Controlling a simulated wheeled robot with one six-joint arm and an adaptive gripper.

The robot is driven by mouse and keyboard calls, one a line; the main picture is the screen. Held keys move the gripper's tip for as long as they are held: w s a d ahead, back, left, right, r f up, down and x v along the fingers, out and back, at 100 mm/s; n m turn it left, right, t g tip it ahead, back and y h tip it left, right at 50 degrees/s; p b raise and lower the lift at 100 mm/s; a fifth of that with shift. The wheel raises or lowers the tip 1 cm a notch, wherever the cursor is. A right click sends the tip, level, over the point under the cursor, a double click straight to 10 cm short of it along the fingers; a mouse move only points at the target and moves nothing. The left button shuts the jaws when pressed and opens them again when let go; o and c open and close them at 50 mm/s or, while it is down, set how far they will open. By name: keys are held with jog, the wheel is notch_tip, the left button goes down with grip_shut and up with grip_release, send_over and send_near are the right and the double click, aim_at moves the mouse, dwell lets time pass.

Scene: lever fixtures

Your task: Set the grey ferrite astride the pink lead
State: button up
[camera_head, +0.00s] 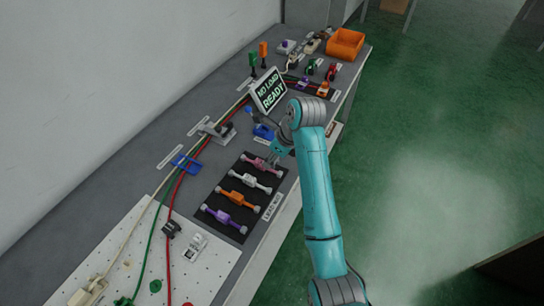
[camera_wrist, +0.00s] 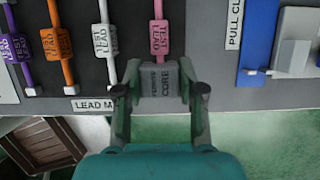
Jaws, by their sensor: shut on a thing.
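The grey ferrite core (camera_wrist: 158,82), a block with lettering on it, is between the two fingers of my gripper (camera_wrist: 160,90), which is shut on it. The pink test lead (camera_wrist: 160,38) runs up the wrist view from the ferrite's upper edge. The ferrite lines up with the lead and covers its near end; I cannot tell whether it touches the lead or is above it. In the head view the pink lead (camera_head: 257,165) lies at the far end of the black lead mat, and my gripper (camera_head: 277,155) is at its right end. The ferrite is not clear there.
White (camera_wrist: 104,40), orange (camera_wrist: 56,42) and purple (camera_wrist: 13,45) leads lie left of the pink one in the wrist view. A blue fixture (camera_wrist: 258,40) with a grey block is on the right. The bench's front edge is just beneath my gripper. A lit sign (camera_head: 270,91) stands behind.

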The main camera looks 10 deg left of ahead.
jog(key=shift+f, duration=2.15)
dwell(0.6)
jog(key=o, duration=1.7)
jog(key=shift+r, duration=3.55)
